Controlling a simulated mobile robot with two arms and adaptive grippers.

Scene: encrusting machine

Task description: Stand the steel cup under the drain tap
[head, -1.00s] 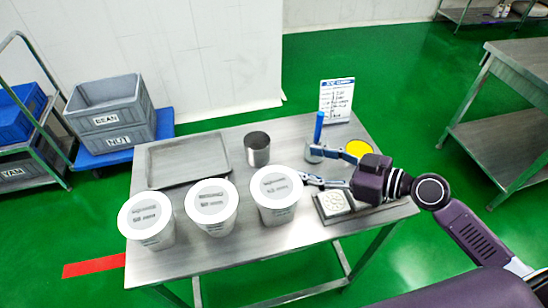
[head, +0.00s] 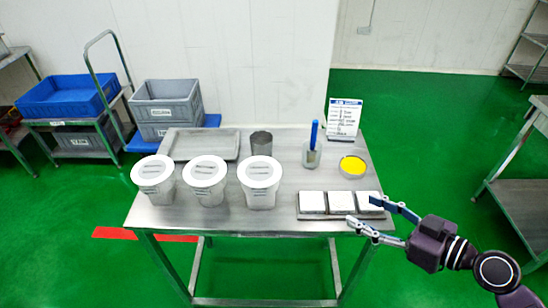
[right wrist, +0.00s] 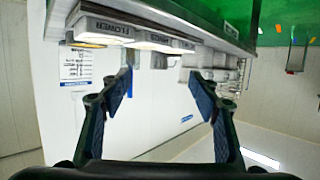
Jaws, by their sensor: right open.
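The steel cup (head: 261,144) is a plain dark grey cylinder standing upright at the back of the steel table, just right of a shallow tray. I see no drain tap in either view. My right gripper (head: 361,210) is open and empty at the table's front right edge, by the white square blocks, well apart from the cup. In the right wrist view its two fingers (right wrist: 161,77) are spread with nothing between them; the cup cannot be made out there. My left gripper is not in view.
Three white-lidded buckets (head: 204,180) stand at the front left of the table (head: 225,218). The shallow tray (head: 185,157) is behind them. A clear jar with a blue handle (head: 314,135), a yellow-filled dish (head: 353,166), a sign (head: 344,118) and white blocks (head: 341,202) occupy the right.

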